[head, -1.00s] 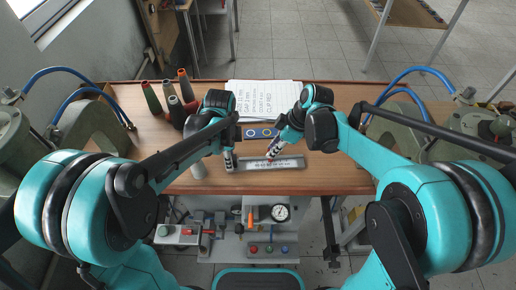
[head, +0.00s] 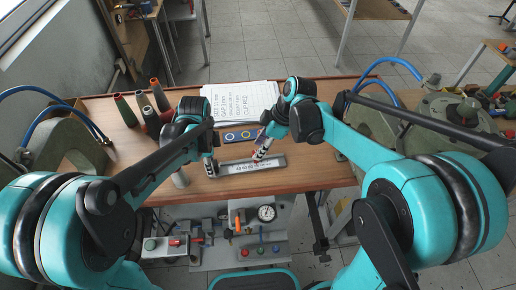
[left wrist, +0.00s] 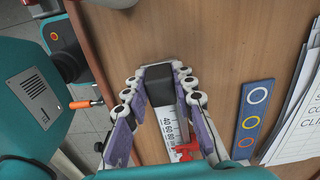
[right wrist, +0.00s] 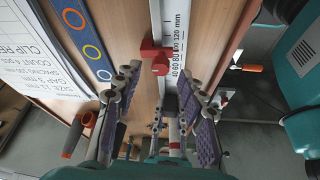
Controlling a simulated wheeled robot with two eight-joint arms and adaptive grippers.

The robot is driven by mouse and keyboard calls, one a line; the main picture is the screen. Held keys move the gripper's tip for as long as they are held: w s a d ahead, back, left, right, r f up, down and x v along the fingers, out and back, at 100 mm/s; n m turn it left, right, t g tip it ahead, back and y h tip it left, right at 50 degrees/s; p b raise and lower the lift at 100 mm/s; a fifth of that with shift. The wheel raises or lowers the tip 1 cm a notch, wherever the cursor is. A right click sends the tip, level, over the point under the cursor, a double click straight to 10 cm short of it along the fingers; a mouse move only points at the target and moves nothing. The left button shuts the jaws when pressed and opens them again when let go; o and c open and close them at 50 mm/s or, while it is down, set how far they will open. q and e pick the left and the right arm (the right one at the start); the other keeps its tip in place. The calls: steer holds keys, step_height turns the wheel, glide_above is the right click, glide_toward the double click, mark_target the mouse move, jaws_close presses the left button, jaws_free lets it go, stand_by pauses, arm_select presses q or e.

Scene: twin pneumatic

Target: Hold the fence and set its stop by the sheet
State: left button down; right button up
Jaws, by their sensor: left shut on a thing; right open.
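The fence is a pale metal bar with a printed mm scale (head: 240,168), lying on the wooden table. My left gripper (head: 212,168) is shut on the dark block at the fence's left end; the left wrist view shows this block (left wrist: 160,85) between the fingers. The red stop (right wrist: 155,57) sits across the bar in the right wrist view, and also shows in the left wrist view (left wrist: 187,150). My right gripper (right wrist: 160,110) is open over the bar, apart from the stop. The sheet (head: 240,100) lies behind the fence; "CLIP RED" is legible on it.
A blue strip with coloured rings (head: 240,135) lies between sheet and fence. Several cone spools (head: 150,100) stand at the back left.

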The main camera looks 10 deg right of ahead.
steer(key=v, duration=1)
steer(key=shift+d+r, duration=0.1)
arm_select(q)
steer(key=c, duration=1.2)
jaws_free()
